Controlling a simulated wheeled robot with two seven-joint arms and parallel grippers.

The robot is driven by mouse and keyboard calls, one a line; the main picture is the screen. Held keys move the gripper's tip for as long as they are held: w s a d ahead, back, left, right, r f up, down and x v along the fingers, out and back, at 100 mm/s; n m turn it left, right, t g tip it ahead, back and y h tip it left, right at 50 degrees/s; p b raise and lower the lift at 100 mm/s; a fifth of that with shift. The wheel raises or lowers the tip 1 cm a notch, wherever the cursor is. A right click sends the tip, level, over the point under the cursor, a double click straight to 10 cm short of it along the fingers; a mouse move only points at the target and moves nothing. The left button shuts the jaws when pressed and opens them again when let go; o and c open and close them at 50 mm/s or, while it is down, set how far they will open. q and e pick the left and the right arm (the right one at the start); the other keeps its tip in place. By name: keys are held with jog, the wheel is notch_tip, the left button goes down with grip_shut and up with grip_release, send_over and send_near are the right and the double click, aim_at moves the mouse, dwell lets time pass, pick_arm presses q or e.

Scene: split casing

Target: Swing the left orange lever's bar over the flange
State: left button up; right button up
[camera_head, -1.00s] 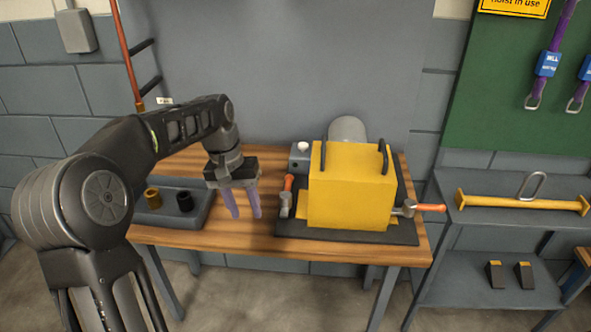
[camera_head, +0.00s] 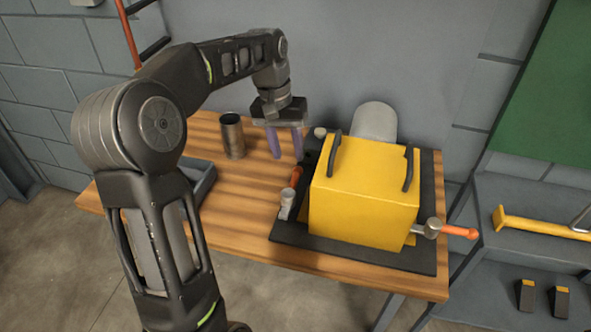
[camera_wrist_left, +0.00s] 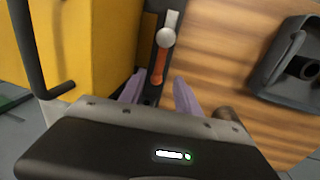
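The yellow casing (camera_head: 362,200) stands on a dark baseplate (camera_head: 350,250) on the bench. The left lever's orange handle (camera_head: 296,174) points toward the back, with its metal part (camera_head: 288,201) at the front, beside the casing's left side. In the left wrist view the orange handle (camera_wrist_left: 159,68) shows between the fingertips in the picture; I see no contact. My left gripper (camera_head: 287,157) is open and empty, its purple fingers pointing down behind the handle. The right lever's orange handle (camera_head: 460,232) sticks out rightward. My right gripper is out of view.
A dark metal cup (camera_head: 232,137) stands left of the gripper. A grey tray (camera_head: 200,187) is partly behind my left arm. Two black handles rise from the casing's top. A shelf (camera_head: 525,225) stands at the right. Bare wood lies left of the baseplate.

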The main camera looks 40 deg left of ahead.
aim_at(294, 178)
pick_arm(q)
jog(key=shift+f, duration=0.15)
jog(key=f, duration=0.5)
jog(key=d+f, duration=0.1)
jog(key=f, duration=0.1)
jog(key=shift+w+f, duration=0.25)
jog(key=shift+f, duration=0.05)
jog(key=shift+c, duration=0.6)
grip_shut()
dwell(0.5)
